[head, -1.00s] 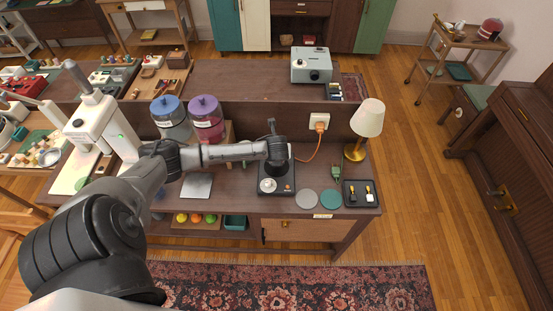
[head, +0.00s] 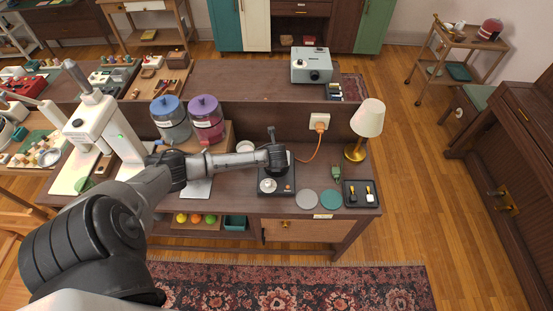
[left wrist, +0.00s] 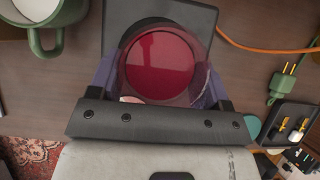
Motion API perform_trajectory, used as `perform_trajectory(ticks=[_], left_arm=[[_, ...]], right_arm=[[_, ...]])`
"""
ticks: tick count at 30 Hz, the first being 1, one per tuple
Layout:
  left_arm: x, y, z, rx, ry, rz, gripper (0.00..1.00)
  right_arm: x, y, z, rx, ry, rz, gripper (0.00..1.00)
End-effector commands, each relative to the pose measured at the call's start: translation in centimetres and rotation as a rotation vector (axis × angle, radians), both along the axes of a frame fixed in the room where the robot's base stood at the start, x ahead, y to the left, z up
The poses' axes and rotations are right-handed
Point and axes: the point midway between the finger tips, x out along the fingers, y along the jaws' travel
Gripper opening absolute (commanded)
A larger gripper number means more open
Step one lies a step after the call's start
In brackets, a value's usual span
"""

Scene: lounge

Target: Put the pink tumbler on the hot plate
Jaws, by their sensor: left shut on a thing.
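The pink tumbler (left wrist: 160,62) shows from above in the left wrist view as a round, deep-red vessel with a clear pinkish rim. My left gripper (left wrist: 163,78) is shut around it, one purple finger on each side. In the head view my left gripper (head: 277,160) is over the back part of the black hot plate (head: 284,188), and it hides the tumbler there. The hot plate (left wrist: 204,18) also shows behind the tumbler in the left wrist view. I cannot tell whether the tumbler's base touches it. My right gripper is in neither view.
A green mug (left wrist: 42,30) stands left of the hot plate. An orange cord (head: 313,148) runs to a wall socket. Grey and teal discs (head: 330,198), a green plug (head: 336,173), a black tray (head: 358,194) and a lamp (head: 367,120) are to the right.

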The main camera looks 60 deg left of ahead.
Motion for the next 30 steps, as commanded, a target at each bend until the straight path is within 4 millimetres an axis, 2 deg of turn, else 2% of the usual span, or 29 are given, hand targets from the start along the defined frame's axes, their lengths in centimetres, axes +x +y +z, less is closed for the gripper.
perform_trajectory(ticks=[1,9,16,20,30], left_arm=[[0.0,0.0,-0.1,0.000,0.000,0.000,0.72],[0.0,0.0,-0.1,0.000,0.000,0.000,0.97],[0.0,0.0,0.0,0.000,-0.001,-0.001,0.97],[-0.1,-0.3,0.8,0.000,-0.002,-0.002,0.97],[-1.8,-3.0,5.9,0.001,-0.002,-0.004,0.97]], right_arm=[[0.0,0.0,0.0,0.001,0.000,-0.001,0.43],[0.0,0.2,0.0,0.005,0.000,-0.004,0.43],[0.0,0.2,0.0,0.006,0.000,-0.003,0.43],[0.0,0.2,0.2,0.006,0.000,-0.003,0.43],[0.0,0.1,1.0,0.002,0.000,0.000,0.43]])
